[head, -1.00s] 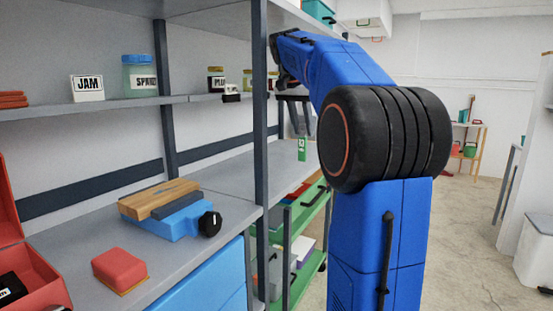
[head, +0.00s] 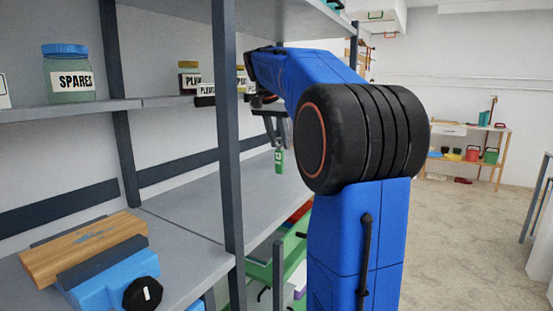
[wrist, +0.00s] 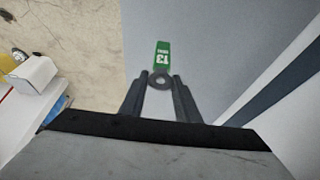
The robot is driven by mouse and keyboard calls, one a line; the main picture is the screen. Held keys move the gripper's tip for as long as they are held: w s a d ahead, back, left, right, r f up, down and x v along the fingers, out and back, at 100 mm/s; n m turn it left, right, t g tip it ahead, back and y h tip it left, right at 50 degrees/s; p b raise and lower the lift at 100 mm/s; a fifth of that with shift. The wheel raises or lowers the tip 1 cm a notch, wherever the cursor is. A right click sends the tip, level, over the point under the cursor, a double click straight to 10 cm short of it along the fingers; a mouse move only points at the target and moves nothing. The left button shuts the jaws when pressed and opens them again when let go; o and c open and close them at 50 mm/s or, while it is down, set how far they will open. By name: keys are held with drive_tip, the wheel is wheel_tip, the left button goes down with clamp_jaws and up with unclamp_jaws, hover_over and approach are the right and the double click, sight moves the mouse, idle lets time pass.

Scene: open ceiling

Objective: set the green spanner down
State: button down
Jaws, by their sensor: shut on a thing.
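The green spanner (head: 279,161) hangs below my gripper (head: 275,130) in the head view, above the grey worktop (head: 195,205) behind the dark post. In the wrist view the spanner (wrist: 162,56) shows a green part marked 13 and a dark ring end. My gripper (wrist: 160,84) is shut on the ring end, one finger on each side. The grey surface (wrist: 200,40) lies under the spanner there, with its edge to the left. The gap between spanner and worktop is hard to judge. My arm hides part of the gripper in the head view.
A dark post (head: 227,130) stands left of my gripper. A shelf with a SPARES jar (head: 68,78) and smaller jars is at the upper left. A blue vise (head: 110,280) holding a wooden block (head: 85,248) is at lower left. The worktop around the spanner looks clear.

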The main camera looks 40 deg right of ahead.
sight(278, 150)
drive_tip(key=shift+w+f, duration=0.15)
drive_tip(key=shift+f, duration=2.6)
drive_tip(key=c, duration=1.3)
unclamp_jaws()
drive_tip(key=shift+c, duration=0.2)
drive_tip(key=v, duration=1.2)
